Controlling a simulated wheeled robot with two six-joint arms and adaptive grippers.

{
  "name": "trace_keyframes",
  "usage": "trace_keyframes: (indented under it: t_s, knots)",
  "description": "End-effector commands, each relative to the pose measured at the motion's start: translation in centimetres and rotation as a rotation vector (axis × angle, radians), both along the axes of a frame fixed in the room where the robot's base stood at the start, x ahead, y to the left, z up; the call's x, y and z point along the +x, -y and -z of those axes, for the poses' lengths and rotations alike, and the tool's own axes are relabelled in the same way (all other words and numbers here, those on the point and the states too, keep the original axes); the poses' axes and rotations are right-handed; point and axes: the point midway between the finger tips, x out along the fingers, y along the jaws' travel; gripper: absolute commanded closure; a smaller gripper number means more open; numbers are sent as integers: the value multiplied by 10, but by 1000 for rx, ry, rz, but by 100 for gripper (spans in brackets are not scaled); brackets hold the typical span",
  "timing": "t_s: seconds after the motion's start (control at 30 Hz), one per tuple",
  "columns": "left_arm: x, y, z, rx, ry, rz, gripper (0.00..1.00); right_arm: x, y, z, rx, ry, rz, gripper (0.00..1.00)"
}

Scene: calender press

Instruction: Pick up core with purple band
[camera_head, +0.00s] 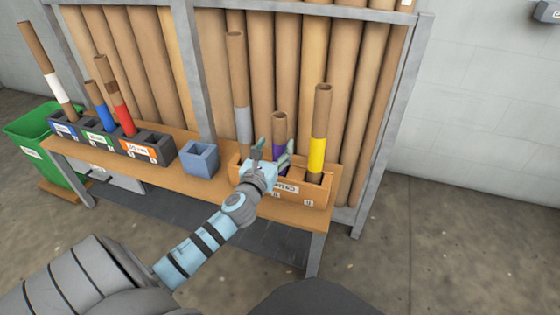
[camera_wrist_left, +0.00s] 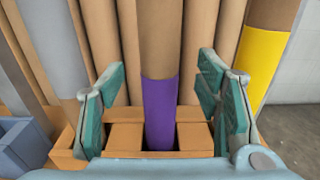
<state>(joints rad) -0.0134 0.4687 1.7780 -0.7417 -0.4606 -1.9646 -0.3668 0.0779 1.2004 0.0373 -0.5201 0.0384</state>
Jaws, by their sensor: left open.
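The core with the purple band (camera_head: 279,133) stands upright in the middle of a wooden holder (camera_head: 315,196) on the bench. In the left wrist view its purple band (camera_wrist_left: 159,108) is centred between the fingers, with brown tube above. My left gripper (camera_head: 271,147) is at the core, in front of the holder. In the left wrist view the left gripper (camera_wrist_left: 163,95) is open, one finger on each side of the core with gaps showing. Its lower end is hidden inside the holder. My right gripper is not in view.
A grey-banded core (camera_head: 242,125) and a yellow-banded core (camera_head: 317,155) stand in the same holder on either side. A blue-grey box (camera_head: 200,159) is left of it. Dark holders (camera_head: 146,148) with white-, blue- and red-banded cores stand further left. Tall tubes line the rack behind.

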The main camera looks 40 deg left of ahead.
Motion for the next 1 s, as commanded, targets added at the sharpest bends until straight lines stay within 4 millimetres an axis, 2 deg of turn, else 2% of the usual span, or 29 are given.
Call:
trace_keyframes:
  t_s: [0.23,0.47,0.57,0.83,1.0]
  knots:
    - [40,-14,1,-2,1,0,42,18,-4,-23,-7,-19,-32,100]
    - [44,-16,-1,-3,-1,1,42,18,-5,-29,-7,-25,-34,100]
    - [44,-16,-1,-3,-1,1,54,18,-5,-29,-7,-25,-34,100]
    - [44,-15,-1,-3,-1,2,98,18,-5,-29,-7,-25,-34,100]
    - [44,-15,-1,-3,-1,2,100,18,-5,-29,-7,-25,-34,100]
